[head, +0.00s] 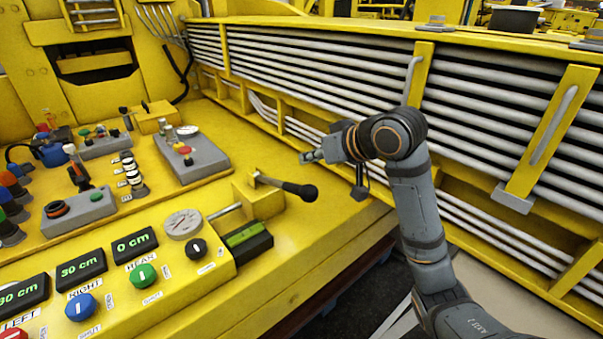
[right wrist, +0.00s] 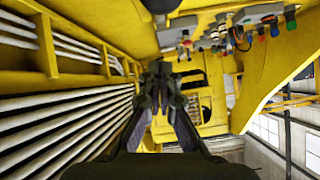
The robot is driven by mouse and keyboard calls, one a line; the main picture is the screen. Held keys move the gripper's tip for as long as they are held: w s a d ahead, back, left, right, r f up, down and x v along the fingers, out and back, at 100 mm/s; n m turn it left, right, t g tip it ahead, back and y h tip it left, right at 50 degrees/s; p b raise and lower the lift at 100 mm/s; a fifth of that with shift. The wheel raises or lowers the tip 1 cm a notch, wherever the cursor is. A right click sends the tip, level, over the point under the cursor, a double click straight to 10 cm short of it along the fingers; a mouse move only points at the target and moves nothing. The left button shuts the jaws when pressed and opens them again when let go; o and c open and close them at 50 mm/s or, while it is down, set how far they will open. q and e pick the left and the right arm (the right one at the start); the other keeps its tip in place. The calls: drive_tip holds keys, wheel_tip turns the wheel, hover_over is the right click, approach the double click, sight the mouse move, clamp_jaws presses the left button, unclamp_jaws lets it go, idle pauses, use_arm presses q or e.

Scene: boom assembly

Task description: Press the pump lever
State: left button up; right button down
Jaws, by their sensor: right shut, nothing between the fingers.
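The pump lever (head: 298,189) is a short rod with a black grip, reaching right from a yellow block (head: 258,200) on the yellow console. My right gripper (head: 304,157) is shut and empty. In the head view it shows above and beyond the lever's black end, apart from it. In the right wrist view my shut fingers (right wrist: 159,72) point ahead along the yellow machine. A dark rounded shape at the top edge there may be the lever's grip, but I cannot tell. My left gripper is not in view.
A pressure gauge (head: 184,224) and a black knob (head: 195,248) sit left of the lever. Green displays (head: 134,245) and coloured knobs line the front panel. A grey control box (head: 192,158) stands behind. Grey pipes (head: 320,68) run along the right.

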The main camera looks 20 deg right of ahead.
drive_tip(key=x, duration=0.3)
drive_tip(key=shift+w+a+f+p, duration=0.15)
drive_tip(key=shift+w+a+p, duration=0.05)
drive_tip(key=shift+w+p, duration=0.1)
drive_tip(key=f, duration=0.2)
drive_tip(key=shift+s+f, duration=0.35)
drive_tip(key=shift+s, duration=0.05)
drive_tip(key=shift+s+f, duration=0.35)
drive_tip(key=shift+f, duration=0.15)
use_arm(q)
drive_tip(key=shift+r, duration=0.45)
use_arm(e)
drive_tip(key=shift+f, duration=0.1)
drive_tip(key=shift+a, duration=0.1)
